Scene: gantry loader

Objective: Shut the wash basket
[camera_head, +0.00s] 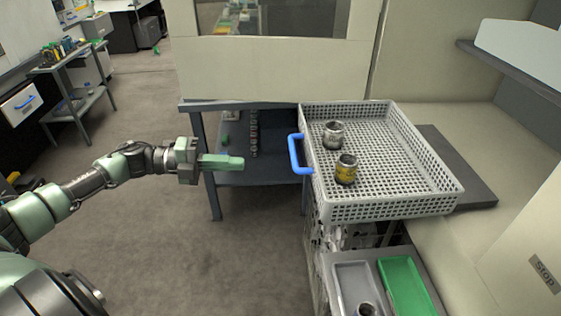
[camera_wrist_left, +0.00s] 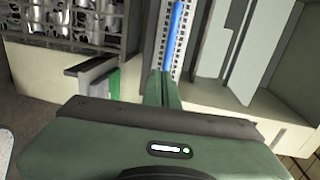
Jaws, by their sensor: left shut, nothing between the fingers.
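The wash basket (camera_head: 395,209) is a light grey perforated tray with a blue handle (camera_head: 299,154) on its left side. Two small cylindrical parts stand in it: a metal one (camera_head: 334,134) and a yellow-banded one (camera_head: 346,169). Its top is open and no lid shows. My left gripper (camera_head: 240,163) is shut and empty, to the left of the handle and apart from it. In the left wrist view, my gripper fingers (camera_wrist_left: 162,88) are together below the basket's perforated side and blue handle (camera_wrist_left: 174,35). My right gripper is not in view.
A dark table (camera_head: 262,178) stands behind, left of the basket. Below the basket are a rack of metal parts (camera_head: 335,240) and a grey tray beside a green tray (camera_head: 408,287). A beige machine wall (camera_head: 280,70) closes the back.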

